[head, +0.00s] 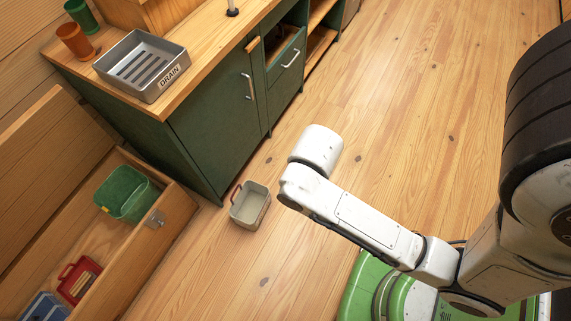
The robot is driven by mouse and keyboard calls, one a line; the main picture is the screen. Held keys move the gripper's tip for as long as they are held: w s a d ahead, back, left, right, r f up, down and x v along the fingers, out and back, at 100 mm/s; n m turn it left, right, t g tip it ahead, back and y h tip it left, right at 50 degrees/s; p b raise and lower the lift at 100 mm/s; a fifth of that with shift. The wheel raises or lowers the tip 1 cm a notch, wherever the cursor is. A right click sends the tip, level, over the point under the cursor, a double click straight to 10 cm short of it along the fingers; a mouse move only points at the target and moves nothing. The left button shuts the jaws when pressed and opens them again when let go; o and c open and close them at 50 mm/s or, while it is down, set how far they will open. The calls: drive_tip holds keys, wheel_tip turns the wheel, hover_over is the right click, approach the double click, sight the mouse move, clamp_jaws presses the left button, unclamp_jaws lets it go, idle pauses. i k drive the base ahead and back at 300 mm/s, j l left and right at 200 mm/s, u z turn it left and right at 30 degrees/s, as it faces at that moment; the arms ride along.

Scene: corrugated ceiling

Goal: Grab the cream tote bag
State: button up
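The cream tote bag (249,208) stands on the wooden floor near the centre-left of the head view, beside the corner of the green cabinet. It looks like a small open-topped box with a reddish-brown handle on its left side, and its visible inside looks empty. My white arm reaches in from the right and ends in a rounded white wrist link above and to the right of the bag. The bag and my arm look apart. My gripper's fingers are not visible.
The green cabinet (215,130) with a wooden top holds a grey drain tray (143,66) and cups. A wooden chest (165,235) at lower left holds a green bin (125,194), a red container (79,281) and a blue one (44,308). Floor right of the bag is clear.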

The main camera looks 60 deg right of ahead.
sight(248, 209)
drive_tip(key=k+l, duration=0.1)
drive_tip(key=k, duration=0.45)
drive_tip(key=k+l+z, duration=0.1)
drive_tip(key=k, duration=0.4)
drive_tip(key=k+l, duration=0.2)
drive_tip(key=k, duration=0.35)
drive_tip(key=i, duration=1.85)
